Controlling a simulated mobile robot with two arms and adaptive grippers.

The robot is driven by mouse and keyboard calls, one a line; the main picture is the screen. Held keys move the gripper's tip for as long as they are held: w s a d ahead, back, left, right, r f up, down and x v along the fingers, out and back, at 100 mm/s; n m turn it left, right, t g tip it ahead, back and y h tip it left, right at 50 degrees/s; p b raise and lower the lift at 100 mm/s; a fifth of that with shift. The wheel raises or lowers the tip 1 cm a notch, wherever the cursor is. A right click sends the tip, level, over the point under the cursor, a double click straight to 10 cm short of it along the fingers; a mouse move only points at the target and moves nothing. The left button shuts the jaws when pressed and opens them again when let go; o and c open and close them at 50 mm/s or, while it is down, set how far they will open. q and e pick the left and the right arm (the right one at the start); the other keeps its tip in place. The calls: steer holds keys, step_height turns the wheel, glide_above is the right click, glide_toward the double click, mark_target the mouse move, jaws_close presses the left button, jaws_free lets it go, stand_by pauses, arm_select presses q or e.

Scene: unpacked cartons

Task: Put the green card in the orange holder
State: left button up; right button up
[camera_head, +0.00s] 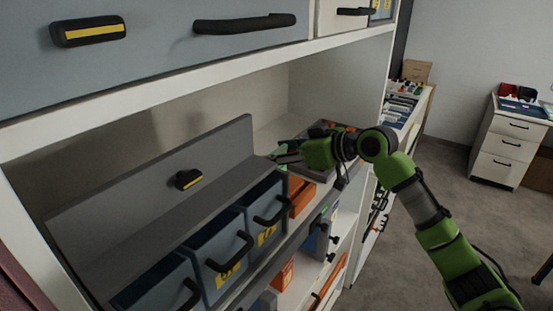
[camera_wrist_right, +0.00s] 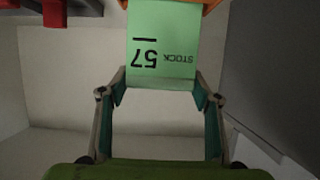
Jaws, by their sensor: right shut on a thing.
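The light green card (camera_wrist_right: 160,48) reads "STOCK 57" upside down in the right wrist view. My right gripper (camera_wrist_right: 161,84) is shut on the card, with one finger at each side of its near end. In the head view my right gripper (camera_head: 283,153) reaches into the shelf bay from the right, and the card is too small to make out clearly. An orange part (camera_wrist_right: 211,5), perhaps the orange holder, shows at the top edge of the wrist view beside the card's far end. I cannot tell whether the card touches it. My left gripper is not in view.
A grey panel (camera_head: 150,190) and blue-grey bins (camera_head: 215,260) stand on the shelf left of the gripper. An orange bin (camera_head: 301,196) is below it. Red parts (camera_wrist_right: 52,12) show at the wrist view's upper left. A white drawer cabinet (camera_head: 503,145) stands far right.

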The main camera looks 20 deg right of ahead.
step_height(320, 180, down, 2)
steer(key=shift+f, duration=0.25)
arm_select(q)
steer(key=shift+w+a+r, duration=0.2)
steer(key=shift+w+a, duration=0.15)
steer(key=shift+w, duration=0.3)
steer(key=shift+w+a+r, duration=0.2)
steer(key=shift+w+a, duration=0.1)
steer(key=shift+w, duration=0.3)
arm_select(e)
steer(key=o, duration=1.1)
steer(key=shift+f, duration=0.1)
steer(key=shift+c, duration=0.2)
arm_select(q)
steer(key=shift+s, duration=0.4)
